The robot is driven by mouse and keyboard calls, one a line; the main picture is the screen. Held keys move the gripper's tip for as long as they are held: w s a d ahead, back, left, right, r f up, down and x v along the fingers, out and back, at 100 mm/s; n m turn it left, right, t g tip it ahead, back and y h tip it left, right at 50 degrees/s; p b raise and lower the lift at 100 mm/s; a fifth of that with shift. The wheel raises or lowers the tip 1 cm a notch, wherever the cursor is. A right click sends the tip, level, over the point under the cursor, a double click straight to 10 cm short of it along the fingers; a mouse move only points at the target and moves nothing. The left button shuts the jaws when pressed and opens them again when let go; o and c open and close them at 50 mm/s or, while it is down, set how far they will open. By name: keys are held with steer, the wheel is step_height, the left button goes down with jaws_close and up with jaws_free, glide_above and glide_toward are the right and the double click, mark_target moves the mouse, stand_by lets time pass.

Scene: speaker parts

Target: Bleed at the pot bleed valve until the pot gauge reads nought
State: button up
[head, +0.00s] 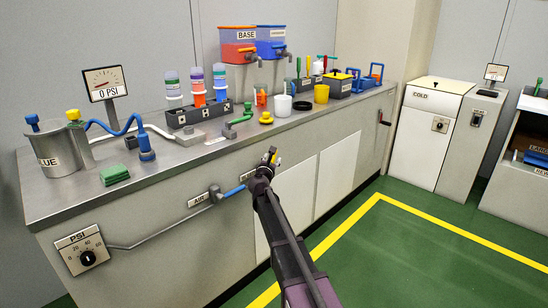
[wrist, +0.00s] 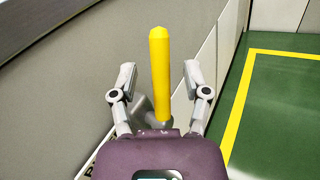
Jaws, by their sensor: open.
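My gripper (head: 270,155) is at the front face of the bench, just below its top edge. In the wrist view my gripper (wrist: 160,85) is open, one finger on each side of a yellow valve handle (wrist: 160,70). The handle stands between them with a visible gap on both sides. A bit of yellow handle (head: 279,160) shows beside my gripper in the head view; the valve body and most of its label are hidden there. The dial gauge (head: 104,80) on a stand behind the glue pot (head: 58,155) has a sign reading 0 PSI.
A blue-handled air valve (head: 235,191) sits left of my gripper on the bench front. A PSI knob (head: 87,257) is lower left, joined by a pipe. Bottles (head: 196,88), hoppers (head: 238,45) and cups crowd the bench top (head: 180,160). The green floor (head: 430,225) to the right is clear.

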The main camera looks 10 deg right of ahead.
steer(key=shift+x, duration=1.45)
jaws_close()
